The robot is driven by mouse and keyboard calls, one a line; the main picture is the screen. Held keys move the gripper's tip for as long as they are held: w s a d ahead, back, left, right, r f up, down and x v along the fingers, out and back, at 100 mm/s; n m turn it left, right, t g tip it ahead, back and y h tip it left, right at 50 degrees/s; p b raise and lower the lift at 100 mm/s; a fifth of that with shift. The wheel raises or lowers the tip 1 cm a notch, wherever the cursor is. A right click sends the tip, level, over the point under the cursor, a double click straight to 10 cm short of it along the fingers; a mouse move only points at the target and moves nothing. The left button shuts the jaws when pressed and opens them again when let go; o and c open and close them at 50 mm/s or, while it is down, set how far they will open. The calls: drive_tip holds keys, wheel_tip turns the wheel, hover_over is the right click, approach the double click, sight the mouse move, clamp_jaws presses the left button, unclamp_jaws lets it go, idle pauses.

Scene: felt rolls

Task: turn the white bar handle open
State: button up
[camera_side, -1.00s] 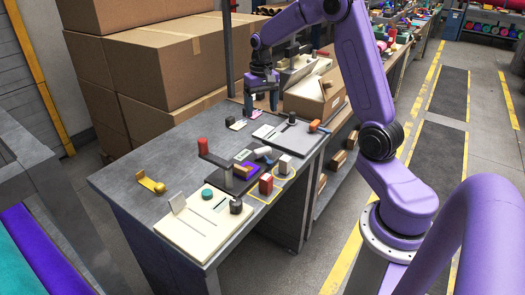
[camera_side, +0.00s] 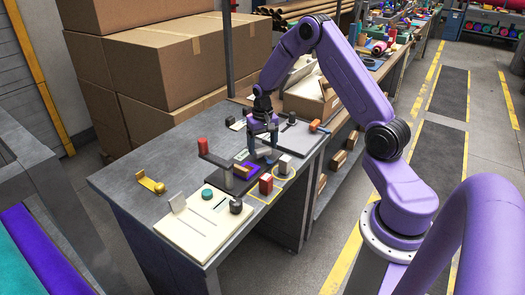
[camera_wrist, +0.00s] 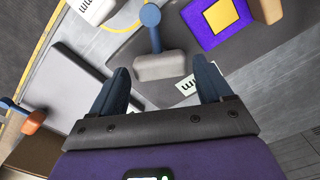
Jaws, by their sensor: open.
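The white bar handle (camera_wrist: 160,66) is a pale, rounded bar with a blue, round-ended stem (camera_wrist: 150,15) in the wrist view. In the side view the handle (camera_side: 265,153) is partly hidden by my fingers. My gripper (camera_side: 262,146) is open above it, pointing down. In the wrist view the bar appears between the two blue fingertips of my gripper (camera_wrist: 162,70), with space on both sides. I cannot tell whether the fingertips are down to the bar's height.
A purple panel with a yellow square (camera_wrist: 220,18) lies beside the handle. A red block (camera_side: 266,184) and a pale-topped block (camera_side: 285,165) stand at the table's near edge. The table's left part is mostly clear.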

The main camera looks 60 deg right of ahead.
sight(266, 158)
drive_tip(key=shift+f, duration=1.35)
drive_tip(key=c, duration=0.7)
drive_tip(key=shift+n, duration=2.7)
drive_tip(key=o, duration=0.7)
